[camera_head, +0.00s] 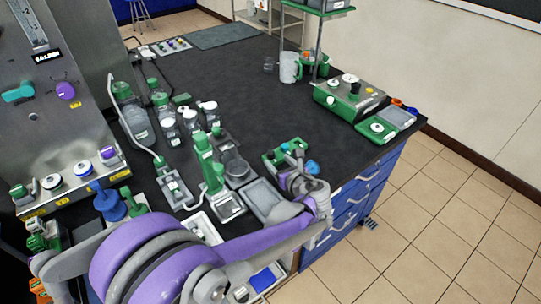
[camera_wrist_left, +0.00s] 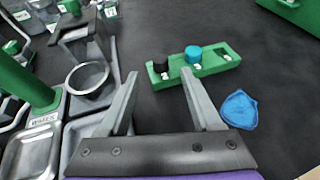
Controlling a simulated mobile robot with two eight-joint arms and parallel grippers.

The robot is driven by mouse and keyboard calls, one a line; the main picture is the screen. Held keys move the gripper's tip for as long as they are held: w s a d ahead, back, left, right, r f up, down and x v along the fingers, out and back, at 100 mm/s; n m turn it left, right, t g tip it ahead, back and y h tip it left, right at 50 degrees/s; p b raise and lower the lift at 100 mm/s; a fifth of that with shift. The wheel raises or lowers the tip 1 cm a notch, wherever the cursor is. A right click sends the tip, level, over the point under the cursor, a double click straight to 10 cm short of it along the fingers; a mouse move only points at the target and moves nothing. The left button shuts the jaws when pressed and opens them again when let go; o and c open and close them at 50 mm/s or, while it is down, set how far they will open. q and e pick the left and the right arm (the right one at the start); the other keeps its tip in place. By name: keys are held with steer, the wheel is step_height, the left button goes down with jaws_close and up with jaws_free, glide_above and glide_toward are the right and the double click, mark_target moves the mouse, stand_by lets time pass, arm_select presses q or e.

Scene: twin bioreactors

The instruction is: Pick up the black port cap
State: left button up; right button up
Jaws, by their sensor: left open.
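The black port cap (camera_wrist_left: 161,63) stands at the left end of a small green holder (camera_wrist_left: 208,66) on the dark bench, in the left wrist view. A blue cap (camera_wrist_left: 193,56) sits beside it in the same holder. My left gripper (camera_wrist_left: 159,74) is open and empty, its two fingers spread with the black cap between and beyond their tips in the picture. In the head view my left gripper (camera_head: 298,160) is over the bench's near right part, by the green holder (camera_head: 270,158), partly covering it. The black cap is too small to make out there. My right gripper is not in view.
A blue faceted object (camera_wrist_left: 239,110) lies right of the fingers. A grey tray with a round cup (camera_wrist_left: 88,78) and a green column (camera_wrist_left: 25,75) stand left. The bench behind the holder is clear.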

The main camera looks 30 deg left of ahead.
mark_target(272, 154)
arm_select(q)
steer(key=x, duration=0.6)
steer(key=shift+r, duration=0.25)
jaws_close()
